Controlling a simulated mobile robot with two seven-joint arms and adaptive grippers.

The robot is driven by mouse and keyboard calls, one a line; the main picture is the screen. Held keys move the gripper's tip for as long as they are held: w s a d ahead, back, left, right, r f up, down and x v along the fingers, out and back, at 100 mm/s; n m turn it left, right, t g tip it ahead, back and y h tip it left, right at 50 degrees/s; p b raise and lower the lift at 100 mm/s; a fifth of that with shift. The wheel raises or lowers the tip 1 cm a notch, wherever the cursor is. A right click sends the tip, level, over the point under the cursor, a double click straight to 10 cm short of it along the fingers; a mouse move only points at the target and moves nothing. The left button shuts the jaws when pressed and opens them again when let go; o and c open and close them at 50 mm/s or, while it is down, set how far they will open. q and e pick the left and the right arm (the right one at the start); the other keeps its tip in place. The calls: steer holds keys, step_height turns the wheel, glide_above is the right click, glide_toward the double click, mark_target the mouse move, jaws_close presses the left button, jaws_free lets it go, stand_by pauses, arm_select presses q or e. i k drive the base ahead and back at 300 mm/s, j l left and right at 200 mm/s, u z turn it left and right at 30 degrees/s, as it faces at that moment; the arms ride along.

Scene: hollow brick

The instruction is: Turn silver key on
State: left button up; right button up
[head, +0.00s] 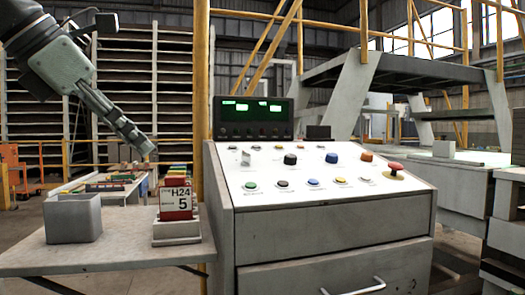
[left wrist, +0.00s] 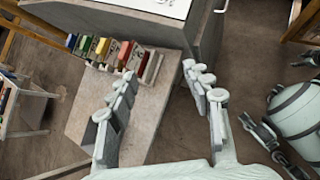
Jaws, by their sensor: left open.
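The silver key (head: 246,158) is a small upright metal piece at the upper left of the white sloping control panel (head: 300,203). My left gripper (head: 146,148) comes in from the upper left in the head view and points down to the right. It is left of the panel and apart from the key. In the left wrist view my left gripper (left wrist: 163,80) has its two fingers spread with nothing between them. The key cannot be made out in the left wrist view, where only an edge of the panel (left wrist: 160,8) shows at the top.
A side table (head: 125,245) left of the console holds a grey open box (head: 73,220) and a red-and-white card holder (head: 176,205). A red mushroom button (head: 394,168) and several coloured buttons sit on the panel. A dark display box (head: 253,118) stands behind it.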

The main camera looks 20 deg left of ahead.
mark_target(245, 156)
steer(key=i+l, duration=0.15)
steer(key=i, duration=0.3)
steer(key=i+l, duration=0.2)
steer(key=i, duration=0.25)
